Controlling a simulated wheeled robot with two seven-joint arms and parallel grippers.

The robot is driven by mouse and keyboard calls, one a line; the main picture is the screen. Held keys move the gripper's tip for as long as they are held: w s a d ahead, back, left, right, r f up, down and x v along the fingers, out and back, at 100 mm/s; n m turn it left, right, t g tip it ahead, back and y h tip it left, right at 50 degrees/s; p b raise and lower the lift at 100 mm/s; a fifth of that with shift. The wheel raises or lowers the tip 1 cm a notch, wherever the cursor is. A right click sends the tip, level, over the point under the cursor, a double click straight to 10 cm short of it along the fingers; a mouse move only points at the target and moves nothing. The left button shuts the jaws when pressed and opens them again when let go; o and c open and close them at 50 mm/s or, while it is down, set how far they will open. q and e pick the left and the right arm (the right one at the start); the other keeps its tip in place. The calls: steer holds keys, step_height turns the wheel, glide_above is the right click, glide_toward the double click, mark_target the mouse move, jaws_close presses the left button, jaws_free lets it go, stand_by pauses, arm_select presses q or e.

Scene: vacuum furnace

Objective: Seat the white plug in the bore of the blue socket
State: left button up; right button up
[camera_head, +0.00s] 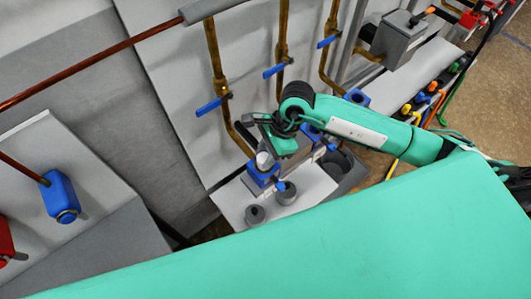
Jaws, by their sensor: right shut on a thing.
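The white plug (263,159) is at the blue socket (262,179) on the light grey bench in the middle of the view. My right arm reaches in from the right. Its gripper (264,144) is right above the plug and shut on its top. The plug's lower end is at the socket's top; I cannot tell how deep it sits, as the bore is hidden. The plug looks about upright. My left gripper is not in view.
Two grey cup-like pieces (285,192) stand close in front of the socket. Brass pipes with blue valve handles (209,107) run down the wall behind. A grey box (398,42) stands at the back right. A blue block (60,197) is at far left.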

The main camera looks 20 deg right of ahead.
steer(key=shift+f+b, duration=0.35)
steer(key=shift+b, duration=0.1)
stand_by(1.0)
steer(key=o, duration=1.1)
steer(key=shift+r, duration=0.1)
steer(key=shift+b+v, duration=1.9)
steer(key=shift+v, duration=4.95)
steer(key=shift+a, duration=0.1)
